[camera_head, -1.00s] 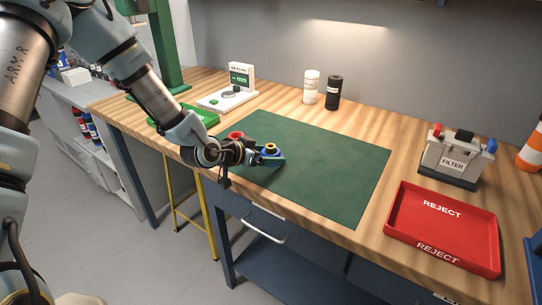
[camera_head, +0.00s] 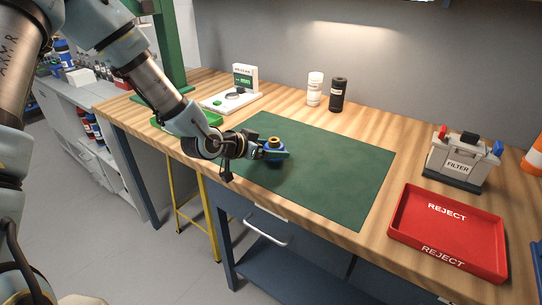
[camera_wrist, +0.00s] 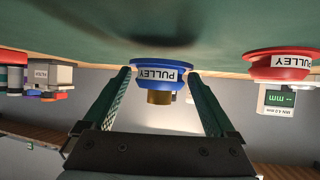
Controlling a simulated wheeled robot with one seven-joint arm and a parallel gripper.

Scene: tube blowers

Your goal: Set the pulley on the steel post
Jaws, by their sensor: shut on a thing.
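A blue pulley (camera_head: 273,153) with a brass-coloured hub sits between the fingers of my gripper (camera_head: 277,156), over the green mat. In the wrist view, which is upside down, the blue pulley (camera_wrist: 160,67) shows its PULLEY label and touches both fingers of my gripper (camera_wrist: 161,78). A shadow lies on the mat beyond it; the exact height is hard to tell. A red pulley (camera_wrist: 284,66) stands on the mat to the right in the wrist view; my arm hides it in the head view. I cannot make out a steel post clearly.
A white gauge stand (camera_head: 218,106) with a mm display is at the back left, near a green tray (camera_head: 180,122). White (camera_head: 314,88) and black (camera_head: 338,95) bottles stand behind the mat (camera_head: 345,175). A FILTER box (camera_head: 458,165) and red REJECT tray (camera_head: 400,228) are right. Most of the mat is clear.

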